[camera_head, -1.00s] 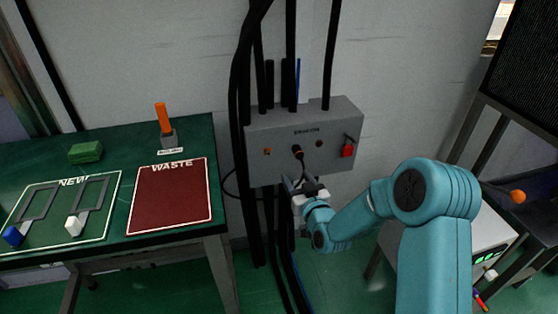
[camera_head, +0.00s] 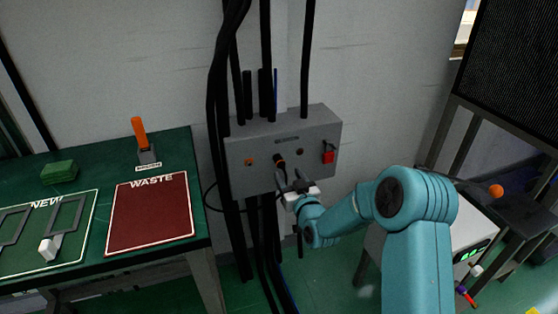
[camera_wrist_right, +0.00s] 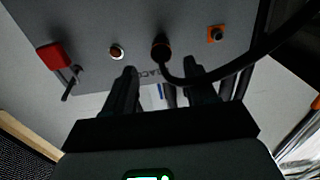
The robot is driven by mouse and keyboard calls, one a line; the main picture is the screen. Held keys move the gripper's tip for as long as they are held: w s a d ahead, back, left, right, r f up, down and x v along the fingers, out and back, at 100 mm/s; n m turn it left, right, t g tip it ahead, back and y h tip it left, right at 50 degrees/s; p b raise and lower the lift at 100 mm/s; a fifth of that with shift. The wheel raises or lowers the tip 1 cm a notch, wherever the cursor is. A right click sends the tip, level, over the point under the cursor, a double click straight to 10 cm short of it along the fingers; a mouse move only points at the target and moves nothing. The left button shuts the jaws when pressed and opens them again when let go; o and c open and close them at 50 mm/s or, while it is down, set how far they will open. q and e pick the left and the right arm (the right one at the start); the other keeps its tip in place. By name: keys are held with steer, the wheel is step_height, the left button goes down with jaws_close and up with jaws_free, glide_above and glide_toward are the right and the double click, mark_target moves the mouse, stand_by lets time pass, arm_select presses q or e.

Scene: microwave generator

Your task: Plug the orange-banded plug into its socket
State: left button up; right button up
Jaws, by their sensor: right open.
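The orange-banded plug (camera_head: 280,161) is black with an orange ring and stands at the middle of the grey wall box's front. In the right wrist view the plug (camera_wrist_right: 160,48) has a black cable curving away to the right. Its end at the box is seen nearly head-on, so I cannot tell how deep it sits. My right gripper (camera_head: 290,178) is open just below and in front of it. In the wrist view its two dark fingers (camera_wrist_right: 162,80) point at the box, with the plug beyond the gap and apart from them. My left gripper is out of view.
The grey box (camera_head: 240,184) also bears an orange-framed round fitting (camera_head: 250,162), another round fitting (camera_head: 299,152) and a red switch (camera_head: 328,156). Thick black cables (camera_head: 266,60) run above and below. A green table (camera_head: 100,166) with a red WASTE mat (camera_head: 150,222) stands left.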

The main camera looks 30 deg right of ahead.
mark_target(283, 168)
steer(key=shift+b+x, duration=1)
steer(key=shift+x, duration=2.1)
steer(key=shift+a, duration=0.1)
steer(key=shift+b, duration=0.45)
steer(key=shift+b, duration=0.5)
